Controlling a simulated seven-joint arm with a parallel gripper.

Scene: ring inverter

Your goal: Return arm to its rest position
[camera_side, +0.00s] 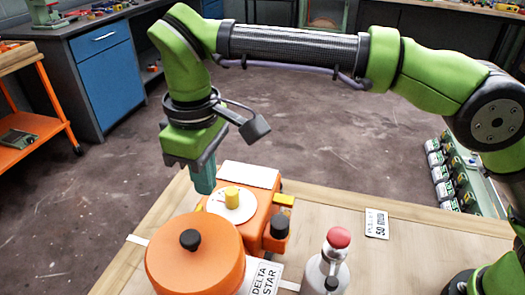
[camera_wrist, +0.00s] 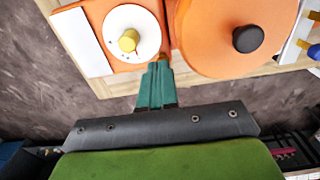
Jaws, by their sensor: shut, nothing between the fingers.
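My gripper (camera_side: 203,183) hangs at the end of my green arm, at the left edge of the table, above and behind the orange machine. Its teal fingers are together with nothing between them. In the wrist view the shut fingers (camera_wrist: 157,72) point toward the gap between a white dial and an orange round lid. The dial (camera_side: 232,204) carries a yellow knob (camera_side: 232,196) and sits on an orange box (camera_side: 262,207). It also shows in the wrist view (camera_wrist: 133,22). Whether the fingertips touch the box cannot be told.
The orange lid (camera_side: 196,258) with a black knob stands in front. A silver bottle (camera_side: 326,268) with a red cap stands to its right. A paper label (camera_side: 377,224) lies on the wooden table (camera_side: 430,233). The table's right part is mostly clear. Blue cabinets (camera_side: 107,72) stand behind left.

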